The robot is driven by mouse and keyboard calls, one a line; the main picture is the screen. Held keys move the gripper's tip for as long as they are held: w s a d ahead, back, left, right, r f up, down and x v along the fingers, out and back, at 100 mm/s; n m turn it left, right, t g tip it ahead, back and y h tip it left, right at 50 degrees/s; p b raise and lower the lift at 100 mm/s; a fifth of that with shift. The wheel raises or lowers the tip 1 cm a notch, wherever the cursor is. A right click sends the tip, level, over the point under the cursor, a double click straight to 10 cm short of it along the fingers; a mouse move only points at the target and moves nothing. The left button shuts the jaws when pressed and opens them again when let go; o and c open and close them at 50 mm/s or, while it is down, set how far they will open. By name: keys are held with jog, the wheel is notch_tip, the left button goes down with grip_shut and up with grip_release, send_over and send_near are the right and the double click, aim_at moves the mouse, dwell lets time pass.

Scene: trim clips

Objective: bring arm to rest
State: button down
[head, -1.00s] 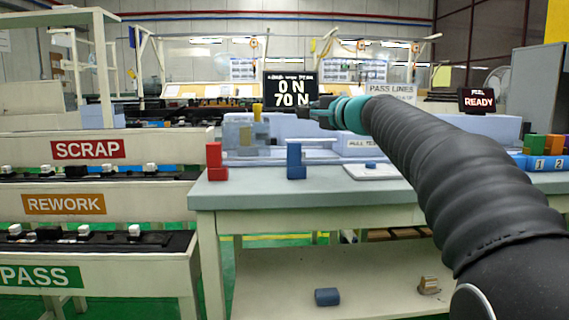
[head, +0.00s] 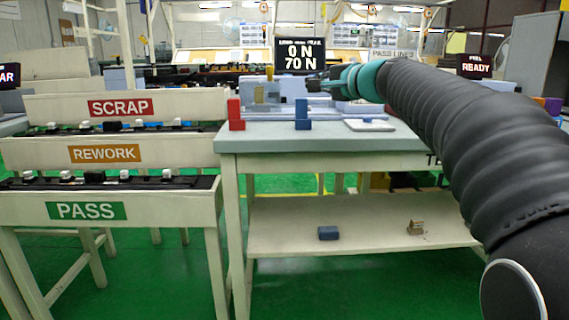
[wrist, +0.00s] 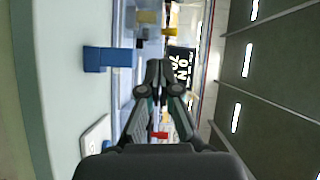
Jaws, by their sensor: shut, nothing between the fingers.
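My arm (head: 440,120) reaches in from the right of the head view, covered in a ribbed black sleeve with a teal wrist. My gripper (head: 318,85) points left, held in the air above the workbench (head: 330,143). In the wrist view my gripper (wrist: 158,66) has its fingers together with nothing between them. The wrist view looks sideways across the bench, with a blue block (wrist: 105,58) to the left of the fingers, apart from them.
Red (head: 236,115) and blue (head: 302,114) blocks stand on the bench, beside a pale plate (head: 369,125). Racks marked SCRAP, REWORK and PASS (head: 87,210) stand at left. A display (head: 301,56) reads 0 N, 70 N. A blue piece (head: 328,233) lies on the lower shelf. Green floor is clear in front.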

jog(key=s+d+f+n+g+h+p, duration=0.1)
jog(key=s+d+f+n+g+h, duration=0.2)
jog(key=s+f, duration=0.8)
jog(key=s+d+f+n+g+h+p, duration=0.1)
jog(key=s+d+f+n+g+h, duration=0.1)
jog(key=s+f, duration=0.9)
jog(key=s+d+f+n+g+h+p, duration=0.1)
jog(key=s+d+f+n+g+h, duration=0.2)
jog(key=s+f, duration=0.8)
jog(key=s+n+h, duration=0.1)
jog(key=s+n, duration=0.1)
jog(key=s, duration=0.4)
jog(key=shift+d+f+n+g, duration=0.3)
jog(key=shift+d, duration=0.05)
